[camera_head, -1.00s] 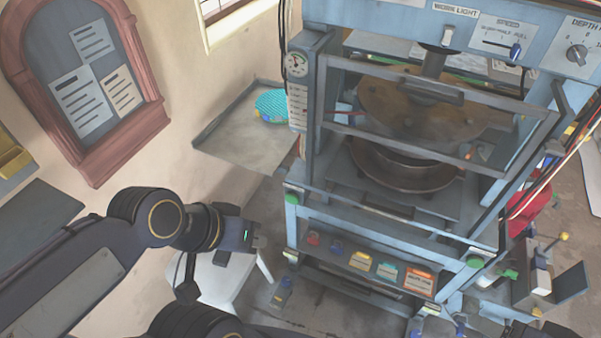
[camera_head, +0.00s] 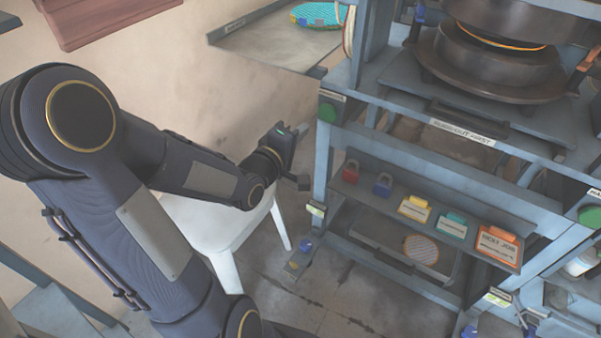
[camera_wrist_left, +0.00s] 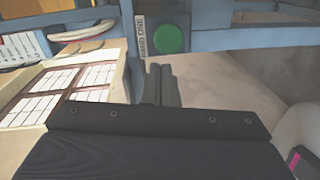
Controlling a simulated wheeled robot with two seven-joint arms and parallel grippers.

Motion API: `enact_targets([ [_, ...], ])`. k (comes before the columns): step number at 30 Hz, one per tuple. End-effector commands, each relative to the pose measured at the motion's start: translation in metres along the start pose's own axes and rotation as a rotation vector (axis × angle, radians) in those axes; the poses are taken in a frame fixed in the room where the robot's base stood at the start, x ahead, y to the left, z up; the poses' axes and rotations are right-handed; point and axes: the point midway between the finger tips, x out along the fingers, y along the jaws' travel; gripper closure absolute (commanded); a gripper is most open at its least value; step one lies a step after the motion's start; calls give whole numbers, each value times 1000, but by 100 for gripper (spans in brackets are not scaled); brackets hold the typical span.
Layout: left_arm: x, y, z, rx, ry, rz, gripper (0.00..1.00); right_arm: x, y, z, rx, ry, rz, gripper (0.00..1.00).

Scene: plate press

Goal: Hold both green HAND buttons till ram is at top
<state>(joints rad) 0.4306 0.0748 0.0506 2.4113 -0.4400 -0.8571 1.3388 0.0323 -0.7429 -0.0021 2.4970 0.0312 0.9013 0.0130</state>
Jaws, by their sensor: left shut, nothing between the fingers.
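The left green HAND button (camera_head: 328,112) is on the press frame's left post. In the left wrist view it is a round green button (camera_wrist_left: 168,39) beside a label that seems to read "HAND ONE". My left gripper (camera_head: 300,130) is shut and empty, just left of the button and apart from it. In the wrist view its closed fingers (camera_wrist_left: 165,85) point toward the button. The right green button (camera_head: 590,216) is at the right picture edge. The ram's dark lower part (camera_head: 520,18) is cut off at the top, above a round dark mould (camera_head: 495,58). My right gripper is out of view.
A shelf below the press bed holds red and blue padlocks (camera_head: 350,171) and several coloured tags (camera_head: 414,209). A white stool (camera_head: 215,222) stands under my left arm. A grey side tray (camera_head: 275,40) with a turquoise item (camera_head: 318,15) is behind the gripper.

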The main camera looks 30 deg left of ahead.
Motion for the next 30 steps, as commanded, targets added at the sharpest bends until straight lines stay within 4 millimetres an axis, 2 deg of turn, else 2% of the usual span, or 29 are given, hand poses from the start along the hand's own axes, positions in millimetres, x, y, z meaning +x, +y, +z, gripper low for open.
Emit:
enact_targets([
  [1,6,-25,3,-45,0,30,100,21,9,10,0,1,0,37],
  [4,9,-33,3,-107,-3,84,100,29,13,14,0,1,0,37],
  [8,15,-32,3,-141,-6,113,100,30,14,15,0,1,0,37],
  [20,69,-22,2,-141,-6,113,100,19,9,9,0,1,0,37],
  [30,74,-23,2,-140,-5,113,100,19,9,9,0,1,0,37],
])
